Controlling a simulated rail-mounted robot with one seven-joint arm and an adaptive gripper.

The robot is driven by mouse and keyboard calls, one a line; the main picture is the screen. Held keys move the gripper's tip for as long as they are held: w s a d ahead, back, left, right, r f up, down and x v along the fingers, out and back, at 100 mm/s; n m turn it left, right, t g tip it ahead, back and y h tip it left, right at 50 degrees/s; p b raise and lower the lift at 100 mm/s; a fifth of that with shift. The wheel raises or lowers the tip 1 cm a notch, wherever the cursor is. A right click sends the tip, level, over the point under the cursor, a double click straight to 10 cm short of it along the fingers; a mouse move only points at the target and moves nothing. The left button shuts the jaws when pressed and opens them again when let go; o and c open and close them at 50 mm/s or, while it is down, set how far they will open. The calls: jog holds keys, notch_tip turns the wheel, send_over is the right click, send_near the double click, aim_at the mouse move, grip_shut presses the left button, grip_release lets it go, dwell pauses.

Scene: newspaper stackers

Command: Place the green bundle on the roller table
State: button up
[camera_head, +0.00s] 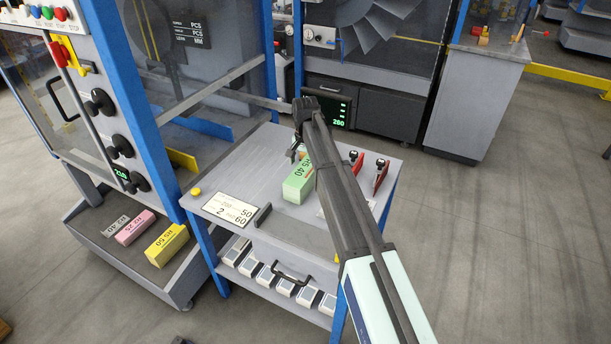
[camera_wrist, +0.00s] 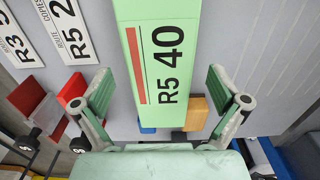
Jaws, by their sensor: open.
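The green bundle (camera_head: 299,181), a light green block with a red stripe and the label "R5 40", lies on the grey-topped table (camera_head: 262,170). In the wrist view the green bundle (camera_wrist: 160,50) extends between the fingers, which stand apart on either side of it. My gripper (camera_wrist: 160,78) is open and does not hold the bundle. In the head view my gripper (camera_head: 298,153) is at the far end of the bundle, partly hidden by my arm. I cannot make out rollers on any surface.
Pink (camera_head: 135,227) and yellow (camera_head: 167,244) bundles lie on the machine's low ledge at left. Red-and-black tools (camera_head: 380,174) and a number sign (camera_head: 231,209) are on the table. Small boxes (camera_head: 285,287) fill its lower shelf. Floor is clear at right.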

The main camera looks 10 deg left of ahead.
aim_at(306, 168)
notch_tip(306, 168, up, 7)
jog(key=shift+f+b, duration=0.2)
jog(key=shift+b, duration=0.15)
dwell(1.2)
